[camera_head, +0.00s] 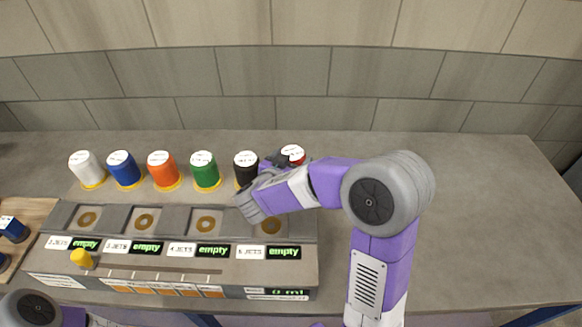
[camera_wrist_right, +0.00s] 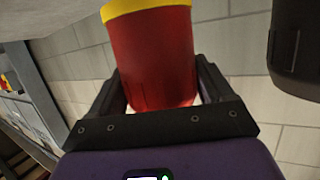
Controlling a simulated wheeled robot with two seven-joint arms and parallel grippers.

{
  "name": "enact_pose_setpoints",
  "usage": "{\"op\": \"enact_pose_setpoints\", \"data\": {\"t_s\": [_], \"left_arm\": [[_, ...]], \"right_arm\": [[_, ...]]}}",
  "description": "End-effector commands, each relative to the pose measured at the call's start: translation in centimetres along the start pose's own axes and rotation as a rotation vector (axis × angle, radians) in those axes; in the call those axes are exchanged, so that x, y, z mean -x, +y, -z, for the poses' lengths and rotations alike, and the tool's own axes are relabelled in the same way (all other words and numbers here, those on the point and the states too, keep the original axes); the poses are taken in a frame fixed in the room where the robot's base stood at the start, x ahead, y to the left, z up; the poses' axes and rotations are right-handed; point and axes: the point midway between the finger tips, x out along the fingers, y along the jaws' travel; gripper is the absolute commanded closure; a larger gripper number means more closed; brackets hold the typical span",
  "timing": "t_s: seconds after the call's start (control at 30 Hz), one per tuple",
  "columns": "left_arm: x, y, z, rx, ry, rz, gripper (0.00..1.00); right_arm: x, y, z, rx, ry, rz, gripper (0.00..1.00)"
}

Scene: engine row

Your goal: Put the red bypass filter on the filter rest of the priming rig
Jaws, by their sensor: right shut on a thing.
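The red bypass filter (camera_head: 293,153) has a white top and stands at the right end of a row of filters behind the rig, partly hidden by my arm. My right gripper (camera_head: 280,160) is shut on it. In the right wrist view the red filter (camera_wrist_right: 155,60) sits between the two black fingers (camera_wrist_right: 160,80), its yellow band at the top of the picture. The grey priming rig (camera_head: 180,269) has a row of recesses with brass rings, with labels and displays reading "empty" in front. I cannot tell which part is the filter rest. My left gripper is out of view.
White (camera_head: 86,167), blue (camera_head: 124,168), orange (camera_head: 163,169), green (camera_head: 205,171) and black (camera_head: 246,168) filters stand left of the red one. The black filter (camera_wrist_right: 297,50) shows close by in the wrist view. A yellow knob (camera_head: 82,258) is on the rig. The counter's right side is clear.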

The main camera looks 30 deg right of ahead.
Motion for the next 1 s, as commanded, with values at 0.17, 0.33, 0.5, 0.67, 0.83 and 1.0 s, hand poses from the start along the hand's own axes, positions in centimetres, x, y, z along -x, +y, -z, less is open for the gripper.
{"op": "enact_pose_setpoints", "data": {"t_s": [0.17,0.33,0.5,0.67,0.83,1.0], "left_arm": [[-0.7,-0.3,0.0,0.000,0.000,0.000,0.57],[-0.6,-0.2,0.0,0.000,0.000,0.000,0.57],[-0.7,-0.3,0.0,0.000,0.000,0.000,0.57],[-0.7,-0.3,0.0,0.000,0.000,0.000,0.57],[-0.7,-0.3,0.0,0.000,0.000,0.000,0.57],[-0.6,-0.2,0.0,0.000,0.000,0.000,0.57]], "right_arm": [[-0.6,0.0,-1.7,-0.002,0.003,0.000,0.68],[-0.5,0.0,-1.7,-0.002,0.003,0.001,0.68],[-0.6,0.0,-1.9,-0.001,0.003,0.001,0.68],[-0.7,0.0,-2.1,0.000,0.000,0.001,0.06],[-0.7,0.0,-2.1,0.000,0.000,0.001,0.00],[-0.5,0.0,-1.7,-0.002,0.001,0.001,0.00]]}}
